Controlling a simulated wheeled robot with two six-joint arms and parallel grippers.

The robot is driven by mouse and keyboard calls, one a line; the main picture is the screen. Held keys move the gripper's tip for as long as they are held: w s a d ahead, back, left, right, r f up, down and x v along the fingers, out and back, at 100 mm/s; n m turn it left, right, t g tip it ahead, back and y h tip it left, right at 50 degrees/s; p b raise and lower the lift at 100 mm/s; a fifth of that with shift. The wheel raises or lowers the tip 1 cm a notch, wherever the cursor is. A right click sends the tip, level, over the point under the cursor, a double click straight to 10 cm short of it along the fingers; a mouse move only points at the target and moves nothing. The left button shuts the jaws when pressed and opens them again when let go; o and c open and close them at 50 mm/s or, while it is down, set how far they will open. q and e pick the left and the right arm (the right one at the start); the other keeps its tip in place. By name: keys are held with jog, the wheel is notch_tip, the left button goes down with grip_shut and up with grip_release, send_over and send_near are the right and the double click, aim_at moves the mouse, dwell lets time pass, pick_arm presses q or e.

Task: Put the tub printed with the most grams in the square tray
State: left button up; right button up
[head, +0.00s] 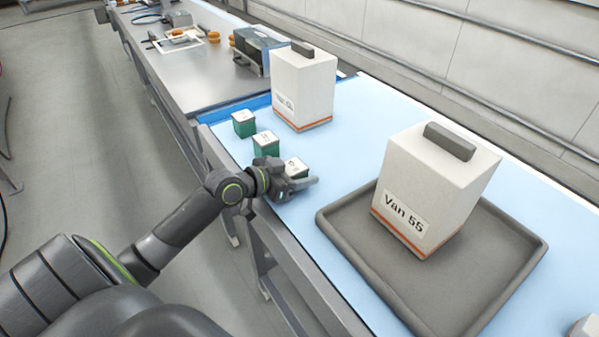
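Three small green tubs with white printed tops stand in a row on the light blue bench top: a far one (244,123), a middle one (266,143) and a near one (297,167). Their print is too small to read. My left gripper (298,186) is right at the near tub and hides its lower part. I cannot tell whether its fingers are apart or closed on the tub. The dark grey square tray (490,300) is at the right, and a large white box (440,180) labelled "Van 55" stands in it. My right gripper is out of view.
Another large white box (304,88), its label hard to read, stands behind the tubs. A dark machine (262,50) is beyond it. Part of a white object (585,327) shows at the bottom right. Bare blue bench top lies between the near tub and the tray.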

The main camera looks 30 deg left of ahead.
pick_arm(q)
jog(key=o, duration=0.3)
jog(key=shift+s+a+r, duration=0.1)
jog(key=shift+s+a, duration=0.1)
jog(key=shift+s, duration=0.2)
jog(key=v, duration=0.7)
jog(key=shift+d+r+b, duration=0.25)
jog(key=shift+r+b, duration=0.05)
jog(key=shift+b, duration=0.1)
jog(key=p+v, duration=0.6)
jog(key=v, duration=0.3)
jog(key=shift+s+r, duration=0.1)
jog(key=shift+s, duration=0.15)
jog(key=shift+a, duration=0.1)
